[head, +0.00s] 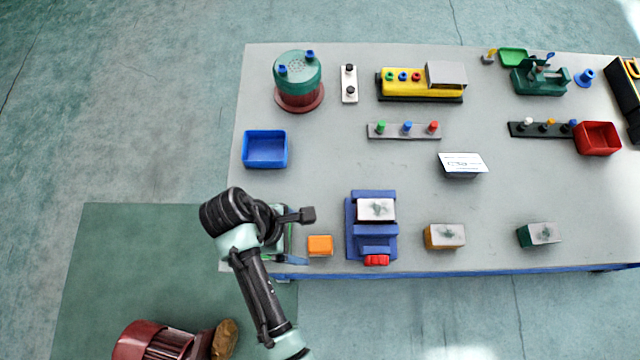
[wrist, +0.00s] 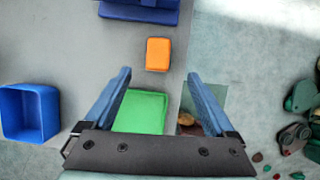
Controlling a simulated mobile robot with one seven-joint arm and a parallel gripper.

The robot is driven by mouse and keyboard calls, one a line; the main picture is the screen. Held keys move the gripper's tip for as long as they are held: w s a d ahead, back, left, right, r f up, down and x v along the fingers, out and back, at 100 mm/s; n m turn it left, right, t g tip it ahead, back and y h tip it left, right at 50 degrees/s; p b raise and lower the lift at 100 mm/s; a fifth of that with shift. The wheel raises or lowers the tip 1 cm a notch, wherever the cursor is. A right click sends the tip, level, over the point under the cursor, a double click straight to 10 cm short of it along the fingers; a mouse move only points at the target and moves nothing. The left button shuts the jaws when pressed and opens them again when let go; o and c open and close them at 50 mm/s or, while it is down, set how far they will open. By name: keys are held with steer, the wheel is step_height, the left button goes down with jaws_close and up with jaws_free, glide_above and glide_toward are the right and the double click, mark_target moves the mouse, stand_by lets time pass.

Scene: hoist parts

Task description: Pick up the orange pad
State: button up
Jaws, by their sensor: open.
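The orange pad (head: 320,246) lies on the grey table near its front edge, just left of the blue vice-like fixture (head: 357,240). In the wrist view the orange pad (wrist: 158,54) is beyond the fingertips, roughly centred between their lines. My gripper (wrist: 159,74) is open with nothing between its blue fingertips. In the head view my arm largely hides the gripper and the green pad, left of the orange pad.
A blue bin (head: 265,150) stands behind my arm. Two white-topped blocks, one orange (head: 431,237) and one green (head: 525,237), sit right of the fixture. The table's front edge is close to the orange pad. The table's middle is mostly clear.

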mark_target(318, 244)
steer(key=x, duration=0.4)
steer(key=shift+w+f, duration=0.2)
steer(key=shift+f, duration=0.05)
steer(key=shift+d+p+x, duration=0.1)
steer(key=shift+p+x, duration=0.2)
steer(key=shift+x, duration=1)
steer(key=shift+d+p+x, duration=0.15)
steer(key=shift+p+x, duration=0.15)
steer(key=shift+x, duration=1)
steer(key=shift+r, duration=0.1)
jaws_close()
